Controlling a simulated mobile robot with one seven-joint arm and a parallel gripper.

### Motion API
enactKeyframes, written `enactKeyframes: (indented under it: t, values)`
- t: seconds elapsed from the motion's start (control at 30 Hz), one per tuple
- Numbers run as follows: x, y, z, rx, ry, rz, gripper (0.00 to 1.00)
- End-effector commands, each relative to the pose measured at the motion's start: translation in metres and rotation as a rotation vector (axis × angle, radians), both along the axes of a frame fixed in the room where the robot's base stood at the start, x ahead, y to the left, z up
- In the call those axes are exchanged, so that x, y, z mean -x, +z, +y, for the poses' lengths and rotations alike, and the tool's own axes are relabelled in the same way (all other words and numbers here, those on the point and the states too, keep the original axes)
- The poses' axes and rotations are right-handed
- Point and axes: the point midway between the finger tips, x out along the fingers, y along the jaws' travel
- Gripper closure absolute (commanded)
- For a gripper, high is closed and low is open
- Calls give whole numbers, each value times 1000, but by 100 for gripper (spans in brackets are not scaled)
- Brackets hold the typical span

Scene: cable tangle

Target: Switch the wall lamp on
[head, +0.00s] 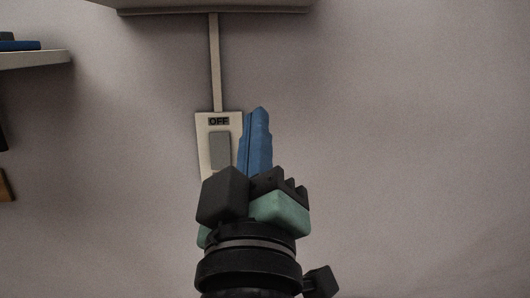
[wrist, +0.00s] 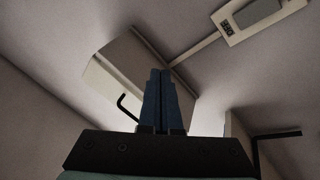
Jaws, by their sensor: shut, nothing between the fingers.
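A pale switch plate (head: 203,140) is on the wall in the head view, with a label reading OFF (head: 218,121) above a grey rocker (head: 220,150). The plate also shows at the upper right of the wrist view (wrist: 285,14). My gripper (head: 260,110) points up, its blue fingers pressed together and empty. In the head view it overlaps the plate's right edge and hides its lower part; I cannot tell whether it touches. The fingers are at the middle of the wrist view (wrist: 160,72), apart from the plate. I cannot clearly identify the lamp.
A thin pale conduit (head: 215,65) runs up from the plate to a pale box-like body (head: 215,5) at the top edge. A shelf (head: 35,60) with a blue item (head: 20,45) is at the upper left. The wall right of the plate is clear.

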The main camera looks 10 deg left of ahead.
Motion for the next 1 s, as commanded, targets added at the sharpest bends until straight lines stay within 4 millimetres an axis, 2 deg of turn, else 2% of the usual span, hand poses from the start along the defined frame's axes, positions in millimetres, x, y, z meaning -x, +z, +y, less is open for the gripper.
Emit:
enactKeyframes:
  t: [0.1, 0.2, 0.4, 0.5, 0.7, 1.0]
  values:
    - [-17, -22, 18, 233, -47, 120, 100]
    - [-26, -46, 32, 432, -67, 204, 100]
    - [-32, -88, 53, 764, -60, 315, 100]
    - [-31, -102, 59, 868, -48, 341, 100]
    - [-31, -114, 64, 952, -39, 360, 100]
    - [-31, -114, 64, 952, -40, 358, 100]
